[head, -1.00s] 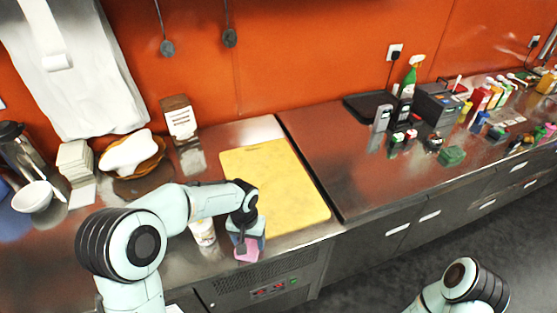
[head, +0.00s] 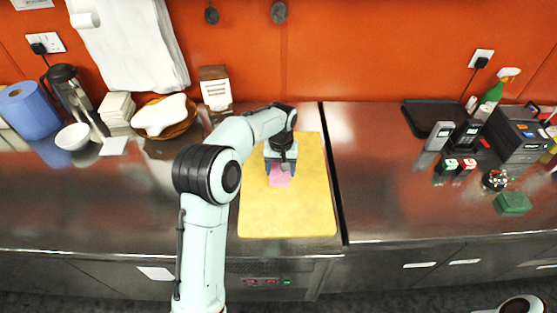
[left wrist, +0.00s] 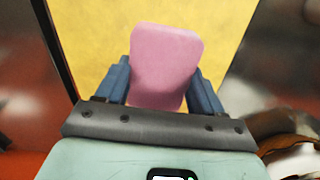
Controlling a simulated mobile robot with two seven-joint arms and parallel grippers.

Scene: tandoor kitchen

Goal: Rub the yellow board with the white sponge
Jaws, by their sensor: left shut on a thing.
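The yellow board (head: 290,215) lies flat on the steel counter. My left gripper (head: 280,168) is over the board's upper left part, shut on a pink sponge-like block (head: 280,180). In the left wrist view the pink block (left wrist: 167,65) sits between the two blue fingers, with yellow board behind it. I cannot tell whether the block touches the board. The held block looks pink, not white. A white, rounded, soft-looking thing (head: 160,114) lies in a brown basket (head: 187,125) to the left. My right gripper is not in view.
A carton (head: 216,92) stands behind the board's left side. A white bowl (head: 73,137), a stack of white squares (head: 117,107) and a blue roll (head: 29,110) are far left.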

